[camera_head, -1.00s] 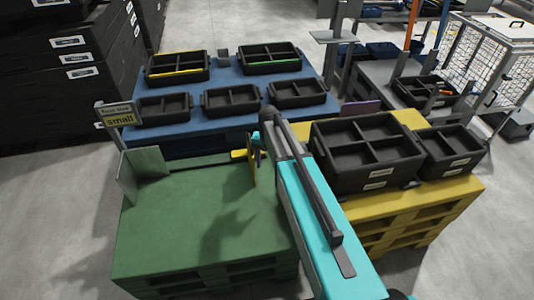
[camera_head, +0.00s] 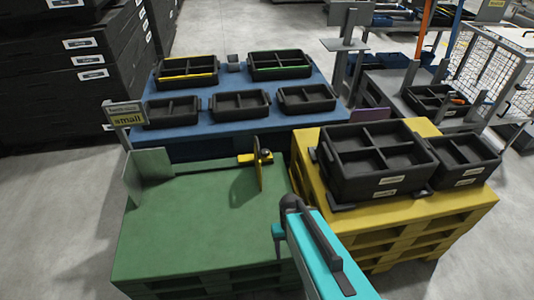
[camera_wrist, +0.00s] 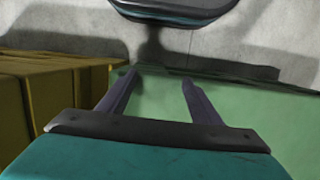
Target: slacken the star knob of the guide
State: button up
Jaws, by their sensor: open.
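My gripper (camera_head: 277,236) is nearer the camera than the guide, by the right edge of the green top, and apart from the knob. In the wrist view my gripper (camera_wrist: 158,84) has its two fingers spread with nothing between them. The guide and knob do not show there.
A blue table (camera_head: 235,130) with several black trays lies behind. A yellow pallet (camera_head: 305,165) with black crates (camera_head: 375,165) stands close on the right. The middle of the green top is clear.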

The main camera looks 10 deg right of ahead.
jog(key=s+f+g+b, duration=0.3)
jog(key=s+f+b, duration=0.2)
jog(key=s+f, duration=0.8)
jog(key=shift+s+f, duration=0.35)
jog(key=shift+s, duration=0.9)
jog(key=c, duration=0.7)
